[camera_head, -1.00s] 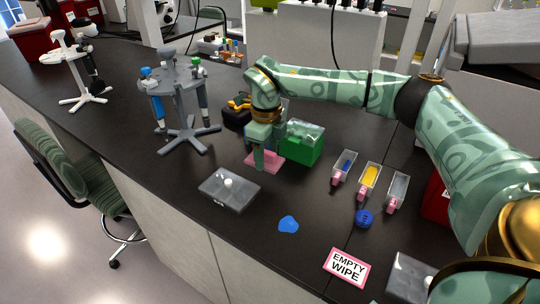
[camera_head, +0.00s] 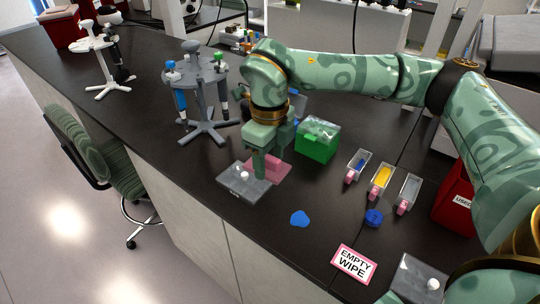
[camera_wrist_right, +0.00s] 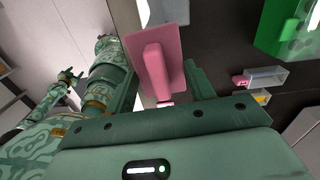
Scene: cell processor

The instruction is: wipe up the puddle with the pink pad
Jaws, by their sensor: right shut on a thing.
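The puddle (camera_head: 300,218) is a small flat blue patch on the black bench, near its front edge. The pink pad (camera_head: 279,170) is a flat plate, up and left of the puddle and apart from it. In the right wrist view the pink pad (camera_wrist_right: 172,22) shows its upright handle (camera_wrist_right: 155,72) between my two fingers. My right gripper (camera_head: 265,174) is shut on the pad's handle; its fingers hide part of the pad. I cannot tell whether the pad touches the bench.
A grey clear-lidded box (camera_head: 240,184) stands close left of the pad. A green box (camera_head: 317,140) is behind. Three small trays (camera_head: 381,180), a blue round item (camera_head: 374,217) and an "EMPTY WIPE" sign (camera_head: 353,263) lie right. The bench around the puddle is clear.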

